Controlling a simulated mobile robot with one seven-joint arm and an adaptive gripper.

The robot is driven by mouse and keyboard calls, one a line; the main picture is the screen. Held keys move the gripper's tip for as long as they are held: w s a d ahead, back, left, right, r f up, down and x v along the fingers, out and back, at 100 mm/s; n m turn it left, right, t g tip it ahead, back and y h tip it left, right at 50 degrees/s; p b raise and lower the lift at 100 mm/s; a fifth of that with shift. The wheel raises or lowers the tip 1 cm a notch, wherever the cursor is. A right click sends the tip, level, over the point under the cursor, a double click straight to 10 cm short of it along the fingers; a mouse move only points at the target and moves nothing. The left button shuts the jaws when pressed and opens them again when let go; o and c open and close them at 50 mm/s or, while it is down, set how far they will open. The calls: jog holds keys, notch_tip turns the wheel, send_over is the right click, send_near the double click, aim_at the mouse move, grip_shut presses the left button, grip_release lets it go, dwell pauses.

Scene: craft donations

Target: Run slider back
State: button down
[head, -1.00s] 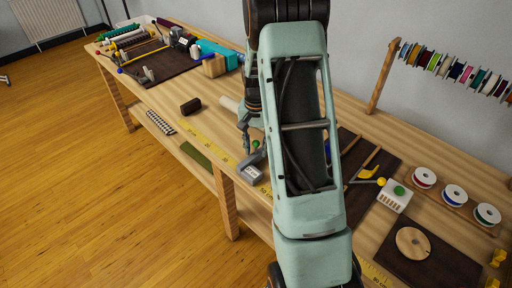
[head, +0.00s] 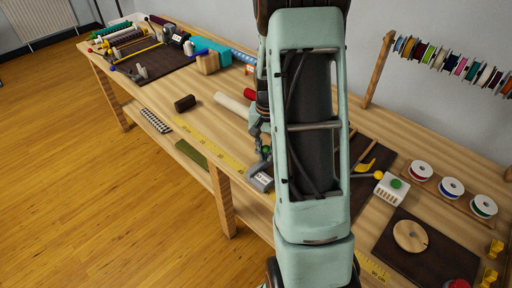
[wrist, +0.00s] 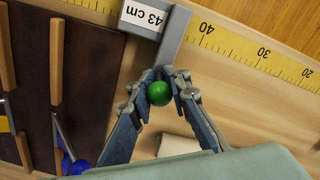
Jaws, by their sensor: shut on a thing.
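The slider is a grey block (head: 262,182) with a white label, sitting over the yellow measuring tape (head: 205,144) along the bench's front edge. In the wrist view the slider (wrist: 173,38) shows its label, reading "43 cm", beside the 40 mark of the tape (wrist: 255,60). A grey arm runs from the block to a green ball knob (wrist: 159,93). My gripper (wrist: 158,88) is shut on this knob, with a finger on either side of it. In the head view my gripper (head: 264,142) is partly hidden by my arm, and the green knob (head: 266,150) just shows.
A dark board (wrist: 85,75) with wooden bars lies close beside the slider. A white box (head: 391,190) with a green button stands right. The tape's left stretch is clear.

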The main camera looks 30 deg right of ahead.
jog(key=shift+s+d, duration=0.15)
jog(key=shift+s, duration=0.25)
jog(key=c, duration=1.8)
grip_release()
jog(key=shift+w, duration=0.1)
notch_tip(320, 180, up, 12)
